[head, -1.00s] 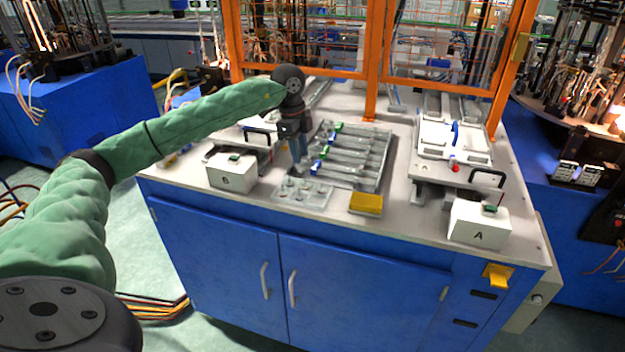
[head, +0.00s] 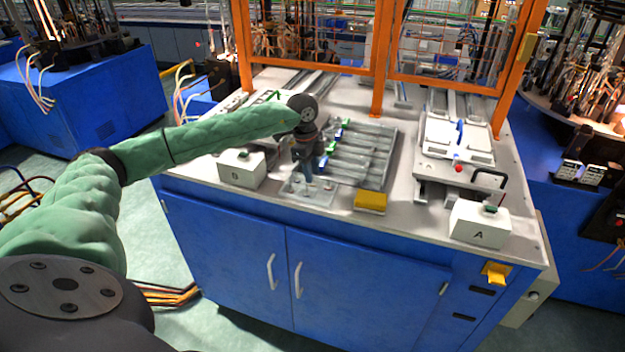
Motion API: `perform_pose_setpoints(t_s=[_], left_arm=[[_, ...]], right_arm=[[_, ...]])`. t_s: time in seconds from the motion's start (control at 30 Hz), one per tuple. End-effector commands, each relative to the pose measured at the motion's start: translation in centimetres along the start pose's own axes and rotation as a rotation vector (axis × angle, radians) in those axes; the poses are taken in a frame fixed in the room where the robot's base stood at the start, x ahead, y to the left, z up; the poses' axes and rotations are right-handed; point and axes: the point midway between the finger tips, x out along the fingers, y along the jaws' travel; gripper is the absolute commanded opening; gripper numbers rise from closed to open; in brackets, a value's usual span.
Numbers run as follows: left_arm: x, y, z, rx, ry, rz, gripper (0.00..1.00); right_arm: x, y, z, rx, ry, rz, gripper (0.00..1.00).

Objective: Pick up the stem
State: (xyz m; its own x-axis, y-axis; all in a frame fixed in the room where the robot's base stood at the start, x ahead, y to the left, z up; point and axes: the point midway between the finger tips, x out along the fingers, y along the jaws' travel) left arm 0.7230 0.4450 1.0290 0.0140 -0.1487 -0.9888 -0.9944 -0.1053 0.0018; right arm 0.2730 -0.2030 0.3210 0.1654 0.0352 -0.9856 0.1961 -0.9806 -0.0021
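A pale, see-through plate (head: 320,197) lies near the front of the white tabletop, with small upright pieces on it that look like stems. They are too small to tell apart clearly. My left gripper (head: 308,178) points down over this plate, its tips close to or at the small pieces. The fingers are too small and dark to show whether they are open or shut, or whether a stem is between them. The gripper hides part of the plate. My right gripper is out of view.
A grey tray (head: 374,150) with several clear tubes and blue and green pieces stands just behind the plate. A yellow block (head: 370,202) is to the plate's right. White box B (head: 241,168) is to the left, white box A (head: 479,223) to the right. Orange frame posts (head: 382,60) rise behind.

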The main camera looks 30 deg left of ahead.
Motion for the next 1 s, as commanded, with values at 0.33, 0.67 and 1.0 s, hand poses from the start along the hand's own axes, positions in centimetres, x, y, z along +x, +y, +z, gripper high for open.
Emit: perform_pose_setpoints(t_s=[0.33,0.67,1.0], left_arm=[[0.19,0.00,-0.02,0.001,0.000,0.000,0.18],[0.18,0.00,-0.02,0.001,0.000,0.000,0.00],[-0.17,-0.02,-0.07,0.001,0.000,-0.001,0.00]], right_arm=[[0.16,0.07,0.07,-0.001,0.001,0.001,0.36],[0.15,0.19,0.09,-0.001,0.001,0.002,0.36],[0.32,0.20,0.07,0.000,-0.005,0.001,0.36]])
